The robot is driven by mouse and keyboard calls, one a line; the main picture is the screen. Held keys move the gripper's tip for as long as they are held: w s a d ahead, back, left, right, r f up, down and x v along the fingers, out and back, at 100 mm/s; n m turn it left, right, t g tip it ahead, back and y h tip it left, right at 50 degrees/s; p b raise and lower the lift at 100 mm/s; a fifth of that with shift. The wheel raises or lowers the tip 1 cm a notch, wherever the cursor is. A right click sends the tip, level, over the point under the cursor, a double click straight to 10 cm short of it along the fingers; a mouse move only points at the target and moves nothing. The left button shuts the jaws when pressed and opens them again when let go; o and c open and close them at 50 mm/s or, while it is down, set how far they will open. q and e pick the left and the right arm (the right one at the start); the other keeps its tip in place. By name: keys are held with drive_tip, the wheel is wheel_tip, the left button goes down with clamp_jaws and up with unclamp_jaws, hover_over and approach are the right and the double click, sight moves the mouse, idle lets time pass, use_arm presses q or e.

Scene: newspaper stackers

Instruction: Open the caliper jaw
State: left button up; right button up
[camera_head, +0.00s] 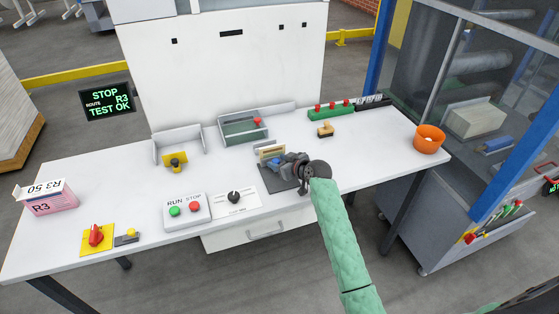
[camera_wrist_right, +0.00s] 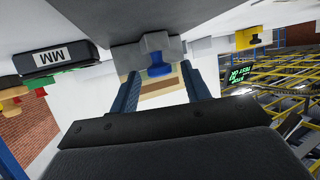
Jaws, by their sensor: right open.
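The caliper (camera_head: 268,153) stands on a dark grey plate (camera_head: 283,185) near the middle of the white table. In the right wrist view its grey body with a blue part (camera_wrist_right: 158,57) lies just ahead of my gripper, with a tan piece (camera_wrist_right: 160,87) beside it. My right gripper (camera_head: 287,163) is at the right side of the caliper. In the wrist view its open fingers (camera_wrist_right: 160,72) are to either side of the blue part; I cannot tell if they touch it. The gripper partly hides the caliper in the head view. My left gripper is out of view.
A dial panel (camera_head: 235,198) and a run/stop box (camera_head: 185,209) are to the left. A wooden stamp (camera_head: 325,130) and an orange bowl (camera_head: 429,139) are to the right.

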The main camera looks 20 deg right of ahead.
drive_tip(key=shift+a, duration=0.1)
clamp_jaws()
drive_tip(key=shift+s, duration=1.6)
drive_tip(key=shift+f, duration=0.1)
drive_tip(key=shift+c, duration=2)
unclamp_jaws()
drive_tip(key=o, duration=0.4)
